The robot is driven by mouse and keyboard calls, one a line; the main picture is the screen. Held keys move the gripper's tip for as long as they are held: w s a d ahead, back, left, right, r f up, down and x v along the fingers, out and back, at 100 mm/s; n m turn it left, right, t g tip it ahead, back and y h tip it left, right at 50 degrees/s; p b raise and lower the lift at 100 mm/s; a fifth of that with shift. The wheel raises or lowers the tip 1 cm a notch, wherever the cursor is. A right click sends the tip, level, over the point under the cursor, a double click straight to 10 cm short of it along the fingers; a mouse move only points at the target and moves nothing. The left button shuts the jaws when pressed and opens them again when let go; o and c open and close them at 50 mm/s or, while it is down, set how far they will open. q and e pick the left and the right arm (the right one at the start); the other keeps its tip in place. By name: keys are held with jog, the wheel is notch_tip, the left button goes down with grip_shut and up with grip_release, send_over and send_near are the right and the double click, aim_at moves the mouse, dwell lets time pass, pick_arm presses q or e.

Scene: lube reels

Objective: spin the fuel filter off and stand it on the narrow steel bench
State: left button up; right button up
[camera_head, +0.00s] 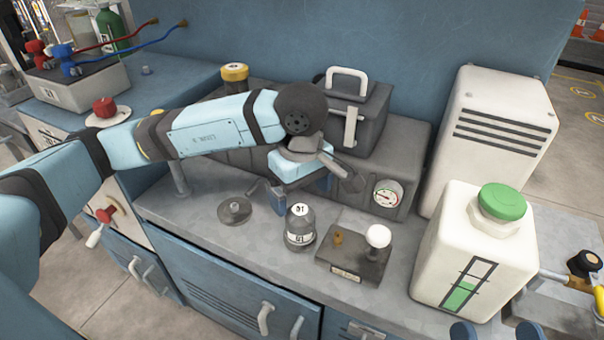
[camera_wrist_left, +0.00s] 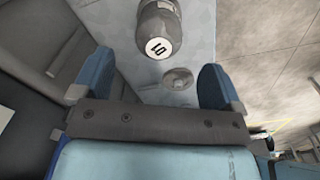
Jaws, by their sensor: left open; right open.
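A dark grey canister (camera_head: 300,226) with a white "01" mark stands upright on the grey worktop (camera_head: 200,207); it looks like the fuel filter. My left gripper (camera_head: 302,192) is open above and just behind it, with nothing between its fingers. In the left wrist view the canister (camera_wrist_left: 165,28) is beyond the open fingers (camera_wrist_left: 155,78), apart from them. A flat round metal disc with a stub (camera_head: 235,210) lies left of the canister. My right gripper (camera_head: 495,332) shows only as two separated blue fingertips at the bottom edge. I cannot tell which surface is the narrow steel bench.
A small block with a white knob (camera_head: 378,237) sits right of the canister. A white tank with a green cap (camera_head: 480,250) stands further right. A grey housing with a gauge (camera_head: 388,194) is behind. The worktop's front edge is close to the canister.

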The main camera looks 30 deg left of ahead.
aim_at(302, 209)
pick_arm(q)
notch_tip(302, 209, down, 7)
jog(key=shift+r+b, duration=0.2)
jog(key=shift+b, duration=0.55)
pick_arm(e)
jog(key=f, duration=0.1)
jog(key=f+g, duration=0.1)
jog(key=f, duration=0.1)
jog(key=shift+w+f, duration=0.1)
jog(key=shift+w, duration=0.2)
pick_arm(q)
jog(key=c, duration=1.1)
jog(key=n, duration=0.5)
jog(key=shift+w, duration=0.15)
pick_arm(e)
jog(key=shift+f, duration=0.1)
pick_arm(q)
jog(key=shift+n, duration=0.4)
jog(key=n, duration=0.4)
jog(key=shift+n+p, duration=0.3)
pick_arm(e)
jog(key=shift+r, duration=0.45)
